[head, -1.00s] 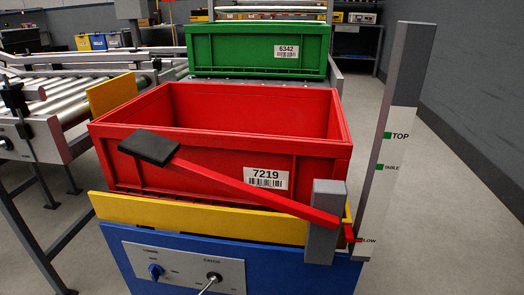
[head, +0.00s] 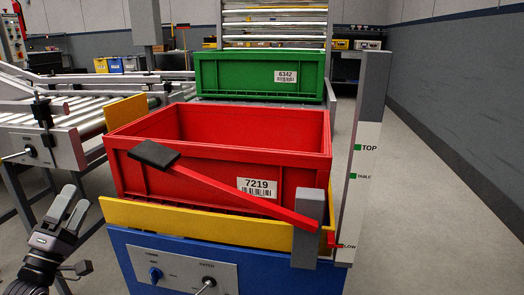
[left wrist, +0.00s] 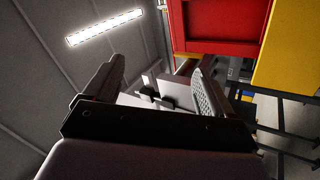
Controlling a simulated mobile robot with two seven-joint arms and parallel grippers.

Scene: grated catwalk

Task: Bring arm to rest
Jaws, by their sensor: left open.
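A red arm (head: 243,195) with a black pad (head: 154,154) at its left end slants across the front of the red crate (head: 205,183), labelled 7219. Its right end meets a grey post (head: 307,227). My left gripper (head: 74,206) is at the lower left in the head view, left of the yellow board and apart from the crate and red arm. Its fingers are spread and empty; the left wrist view also shows this gripper (left wrist: 160,88) with nothing between its fingers. The red crate (left wrist: 225,27) is at the top there. My right gripper is not in view.
A blue cabinet (head: 185,248) with a knob and small lever carries the yellow board (head: 190,222) below the crate. An upright scale (head: 361,165) marked TOP, TABLE and LOW stands right. A green crate (head: 235,75) is behind. A roller conveyor (head: 80,124) lies left; the right floor is clear.

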